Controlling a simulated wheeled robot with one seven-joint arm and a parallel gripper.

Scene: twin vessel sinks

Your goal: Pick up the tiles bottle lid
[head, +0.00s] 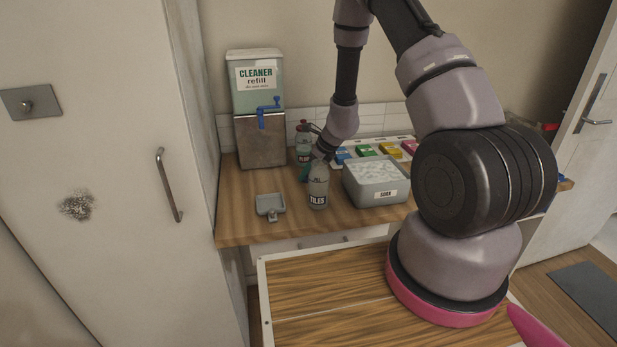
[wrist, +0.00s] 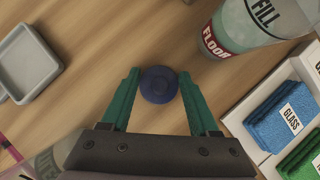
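A dark blue round lid (wrist: 158,84) lies on the wooden counter in the wrist view. In that view my gripper (head: 305,172) is low behind and left of this bottle. The lid is hidden there.
A small grey dish (head: 270,205) is left of the tiles bottle, a grey tub (head: 377,193) right. The cleaner refill dispenser (head: 258,105) stands behind.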

